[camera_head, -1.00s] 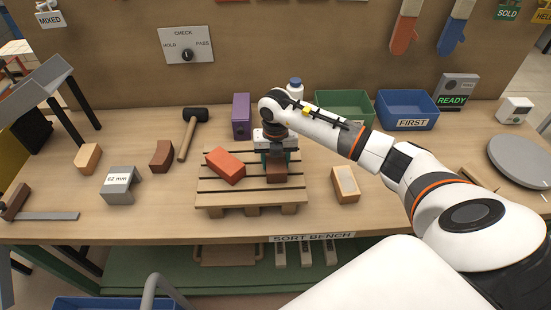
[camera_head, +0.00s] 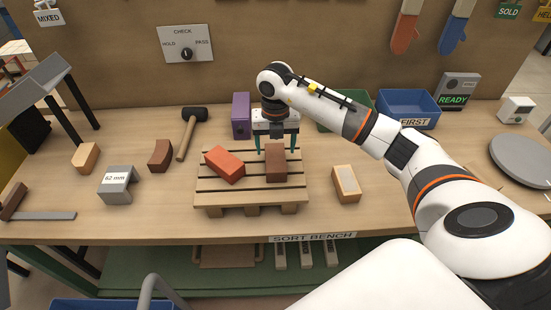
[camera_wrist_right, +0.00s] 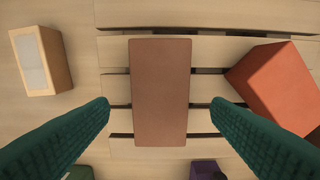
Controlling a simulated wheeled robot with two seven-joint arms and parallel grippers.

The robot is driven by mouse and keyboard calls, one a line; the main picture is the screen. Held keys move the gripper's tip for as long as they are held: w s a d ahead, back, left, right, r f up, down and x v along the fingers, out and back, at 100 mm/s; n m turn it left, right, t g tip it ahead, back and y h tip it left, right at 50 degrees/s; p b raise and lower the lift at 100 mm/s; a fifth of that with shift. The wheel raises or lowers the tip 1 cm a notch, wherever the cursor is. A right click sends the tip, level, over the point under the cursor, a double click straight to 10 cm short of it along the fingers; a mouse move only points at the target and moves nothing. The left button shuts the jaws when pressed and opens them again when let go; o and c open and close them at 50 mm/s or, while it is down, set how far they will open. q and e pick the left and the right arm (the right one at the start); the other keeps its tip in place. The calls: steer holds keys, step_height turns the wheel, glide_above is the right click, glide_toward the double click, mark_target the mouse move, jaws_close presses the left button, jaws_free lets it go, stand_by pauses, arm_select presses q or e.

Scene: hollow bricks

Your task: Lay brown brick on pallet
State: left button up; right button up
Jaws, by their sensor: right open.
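A brown brick (camera_head: 276,163) lies on the slatted wooden pallet (camera_head: 250,197), right of the pallet's middle. It also shows lying across the slats in the right wrist view (camera_wrist_right: 160,92). My right gripper (camera_head: 276,146) is open just above and behind the brick. In the right wrist view its two green fingers (camera_wrist_right: 160,103) stand apart on either side of the brick, with clear gaps and no contact. An orange-red brick (camera_head: 225,165) lies at an angle on the pallet to the left. Another brown brick (camera_head: 160,156) stands on the bench left of the pallet. My left gripper is not in view.
A tan brick with a pale top (camera_head: 346,183) lies right of the pallet. A mallet (camera_head: 187,140), a purple box (camera_head: 241,116), a grey 62 mm gauge (camera_head: 118,184), a green bin (camera_head: 340,112) and a blue bin (camera_head: 407,108) stand around. The bench front is clear.

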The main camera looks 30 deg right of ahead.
mark_target(275, 157)
step_height(275, 157, up, 6)
steer(key=b, duration=0.1)
steer(key=shift+r, duration=0.15)
steer(key=shift+a, duration=0.1)
stand_by(0.4)
